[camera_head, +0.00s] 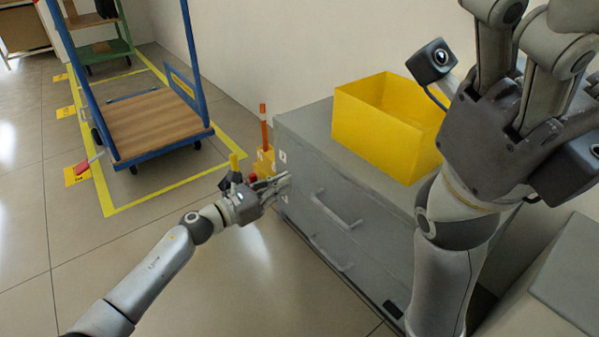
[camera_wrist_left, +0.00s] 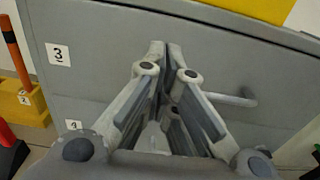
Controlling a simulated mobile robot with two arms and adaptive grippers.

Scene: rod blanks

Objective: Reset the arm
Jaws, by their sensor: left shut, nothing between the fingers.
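My left gripper (camera_head: 283,181) is low in the middle of the head view, its arm reaching in from the lower left. Its fingers are together with nothing between them. They point at the left end of the grey drawer cabinet's front (camera_head: 322,203). In the left wrist view, the closed fingertips (camera_wrist_left: 165,50) show before the grey cabinet panel (camera_wrist_left: 108,52), right of a label "3"; I cannot tell whether they touch it. My right gripper (camera_head: 530,70) is large at the upper right of the head view, pointing up; its fingertips are cut off or overlapped.
A yellow bin (camera_head: 375,118) stands on the cabinet, close to my right arm. An orange-and-white post in a yellow base (camera_head: 264,160) stands beside the cabinet's left end. A blue-framed cart (camera_head: 155,122) stands within yellow floor lines. Open floor (camera_head: 200,270) lies around my left forearm.

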